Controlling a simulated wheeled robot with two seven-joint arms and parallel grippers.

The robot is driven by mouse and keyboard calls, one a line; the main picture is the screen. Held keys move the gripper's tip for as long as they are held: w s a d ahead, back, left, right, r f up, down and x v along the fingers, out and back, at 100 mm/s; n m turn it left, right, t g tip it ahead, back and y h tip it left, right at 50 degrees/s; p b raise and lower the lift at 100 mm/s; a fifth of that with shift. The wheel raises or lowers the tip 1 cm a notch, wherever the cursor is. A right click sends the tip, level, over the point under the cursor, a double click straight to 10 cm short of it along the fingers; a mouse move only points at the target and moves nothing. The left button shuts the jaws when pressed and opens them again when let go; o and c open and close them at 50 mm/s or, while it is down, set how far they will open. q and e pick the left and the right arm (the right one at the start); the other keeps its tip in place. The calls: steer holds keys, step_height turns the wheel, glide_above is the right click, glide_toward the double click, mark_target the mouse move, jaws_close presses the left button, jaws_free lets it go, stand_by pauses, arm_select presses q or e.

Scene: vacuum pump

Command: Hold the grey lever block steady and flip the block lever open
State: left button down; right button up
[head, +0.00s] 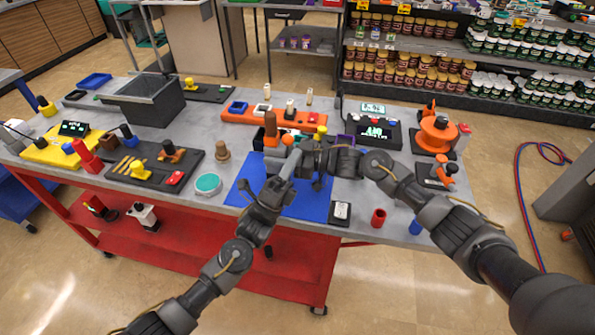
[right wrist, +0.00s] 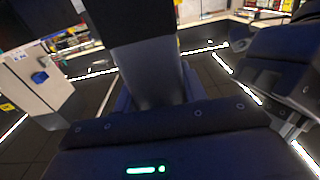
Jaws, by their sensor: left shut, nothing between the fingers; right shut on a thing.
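The grey lever block (head: 273,153) stands on the blue mat (head: 245,181) in the head view, partly hidden by my grippers. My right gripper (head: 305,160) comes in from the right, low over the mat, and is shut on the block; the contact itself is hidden. The right wrist view is dark and filled by close surfaces that I cannot identify clearly.
An orange tray (head: 238,116) with small parts lies behind the mat. A turquoise round dish (head: 208,184) and a black tray (head: 128,174) are on the left. A black display box (head: 385,135) and an orange spool (head: 437,134) stand right. A red cup (head: 379,217) stands near the front edge.

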arm_select(q)
steer(key=shift+w+a+r, duration=0.1)
steer(key=shift+w+a, duration=0.05)
steer(key=shift+w, duration=0.05)
steer(key=shift+y, duration=0.3)
steer(key=shift+w+r+n+y, duration=0.1)
steer(key=shift+r+n+y, duration=0.2)
steer(key=shift+n, duration=0.1)
